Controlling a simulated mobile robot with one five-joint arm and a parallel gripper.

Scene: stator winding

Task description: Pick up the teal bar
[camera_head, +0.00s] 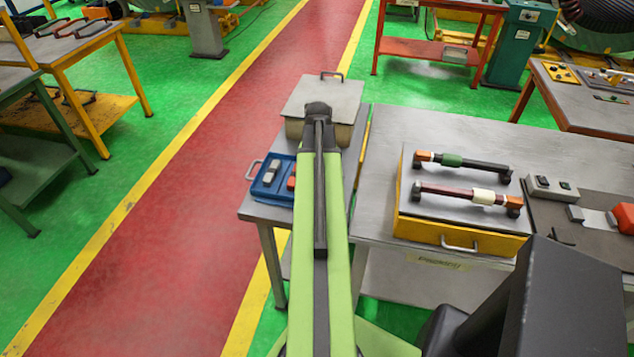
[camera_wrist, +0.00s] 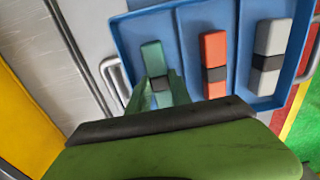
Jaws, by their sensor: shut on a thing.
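The teal bar (camera_wrist: 154,58), with a dark band round its middle, shows in the wrist view in the left compartment of the blue tray (camera_wrist: 130,16). My gripper (camera_wrist: 160,92) is shut on it, with one finger on each side near the dark band. The near end of the bar is hidden by my gripper. I cannot tell whether the bar touches the tray floor. In the head view my arm hides the teal bar and my gripper.
An orange-red bar (camera_wrist: 215,62) lies in the middle compartment and a grey bar (camera_wrist: 270,52) in the right one. The head view shows the blue tray (camera_head: 259,187) on a grey table, beside a lidded box (camera_head: 325,97). A yellow-sided case (camera_head: 415,228) with two handled tools stands right.

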